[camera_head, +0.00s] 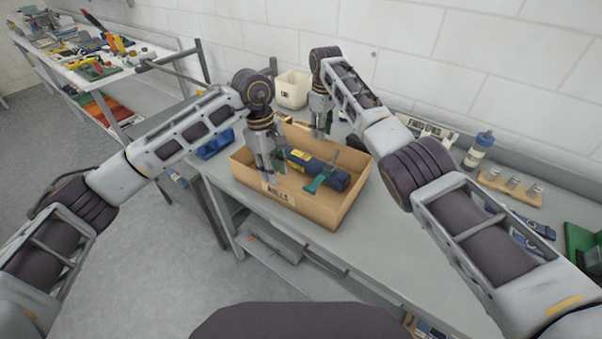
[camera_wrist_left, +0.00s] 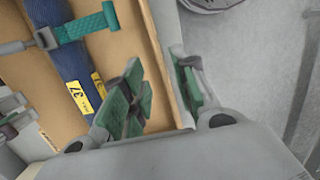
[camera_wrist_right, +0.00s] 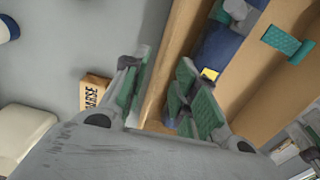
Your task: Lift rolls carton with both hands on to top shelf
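The rolls carton (camera_head: 345,207) is an open tan box on the grey workbench, with a printed label on its near wall. A dark blue roll (camera_head: 333,175) with yellow labels and a green-banded tool (camera_head: 320,181) lie inside. My left gripper (camera_head: 268,178) is at the near wall; in the left wrist view its spread fingers (camera_wrist_left: 160,95) stand either side of the carton wall (camera_wrist_left: 166,50). My right gripper (camera_head: 319,134) is at the far wall; in the right wrist view its spread fingers (camera_wrist_right: 165,97) stand either side of that wall (camera_wrist_right: 176,50). Contact is unclear.
A cream bin (camera_head: 293,90) stands behind the carton and a blue tray (camera_head: 214,145) to its left. A bottle (camera_head: 478,149) and a wooden holder (camera_head: 510,187) are at right. A lower shelf (camera_head: 285,262) is under the bench. A cluttered white-topped rack (camera_head: 150,78) stands at left.

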